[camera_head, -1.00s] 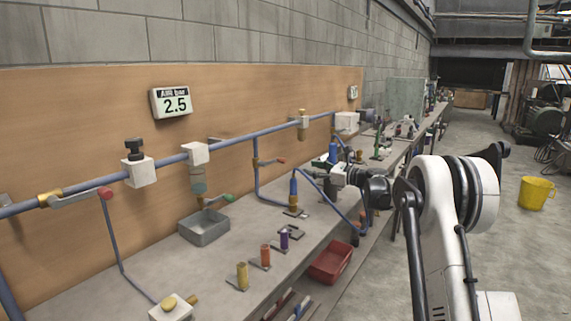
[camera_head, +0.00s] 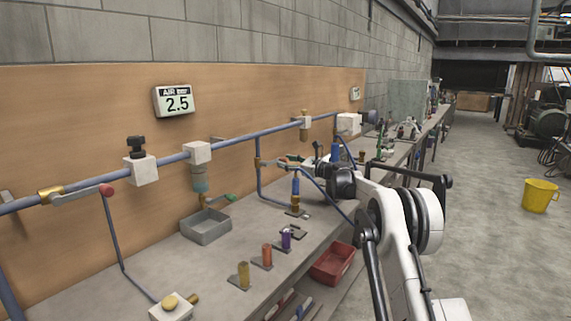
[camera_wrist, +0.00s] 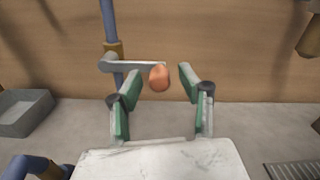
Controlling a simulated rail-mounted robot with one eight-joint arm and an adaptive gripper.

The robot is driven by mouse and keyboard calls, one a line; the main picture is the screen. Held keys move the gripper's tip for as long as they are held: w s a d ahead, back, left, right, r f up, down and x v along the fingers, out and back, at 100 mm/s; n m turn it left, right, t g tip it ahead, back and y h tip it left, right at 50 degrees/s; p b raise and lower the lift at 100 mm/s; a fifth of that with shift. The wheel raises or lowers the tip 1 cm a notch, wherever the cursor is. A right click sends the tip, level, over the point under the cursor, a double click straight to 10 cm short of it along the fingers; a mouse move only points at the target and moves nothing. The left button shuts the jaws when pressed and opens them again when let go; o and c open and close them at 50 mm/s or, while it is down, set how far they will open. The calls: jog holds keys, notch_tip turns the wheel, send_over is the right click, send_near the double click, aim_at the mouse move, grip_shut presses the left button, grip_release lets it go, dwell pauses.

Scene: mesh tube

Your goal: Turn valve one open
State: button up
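A lever valve with a grey handle (camera_wrist: 143,64), an orange-red knob (camera_wrist: 159,78) and a brass body (camera_wrist: 115,52) sits on a vertical blue pipe. The handle points sideways to the right. My gripper (camera_wrist: 161,73) is open, its green fingertips on either side of the knob with visible gaps. In the head view my gripper (camera_head: 299,161) is beside this valve (camera_head: 268,162), partly covering its knob. No number marks the valve. Another red-knobbed lever (camera_head: 84,194) is at the far left, and a green-handled valve (camera_head: 228,198) is above a grey tray.
The grey tray (camera_head: 206,228) sits on the bench, also in the wrist view (camera_wrist: 24,110). Yellow (camera_head: 243,275), orange (camera_head: 267,256) and purple (camera_head: 286,238) upright pieces stand near the front edge. A red bin (camera_head: 333,263) is below. A wall gauge (camera_head: 176,101) reads 2.5.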

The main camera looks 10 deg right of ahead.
jog(key=shift+w+a, duration=0.25)
jog(key=shift+c, duration=0.3)
grip_shut()
jog(key=shift+a+r, duration=0.1)
jog(key=shift+a, duration=0.05)
